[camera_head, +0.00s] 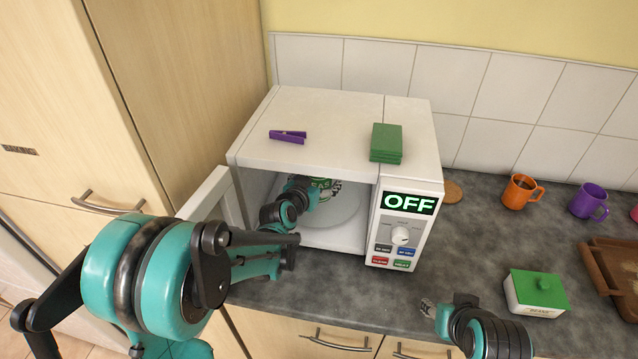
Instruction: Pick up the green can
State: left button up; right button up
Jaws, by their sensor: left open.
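A green can (320,183) with white lettering, partly reading "EAS", is inside the open microwave (300,120). My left arm reaches in through the doorway, and my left gripper (333,187) is at the can, open. The wrist covers part of the can, and I cannot tell whether the fingers touch it. My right gripper (427,307) is low over the counter, right of the microwave. Its fingers are too small to show whether they are open or shut.
The microwave door (212,200) stands open on the left. A purple clip (288,136) and green block (386,142) lie on top. Orange (520,191) and purple (588,201) mugs, a green-lidded box (537,293) and a brown tray (610,268) are to the right.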

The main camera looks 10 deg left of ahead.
pick_arm(q)
jog(key=c, duration=1.7)
jog(key=shift+r, duration=0.15)
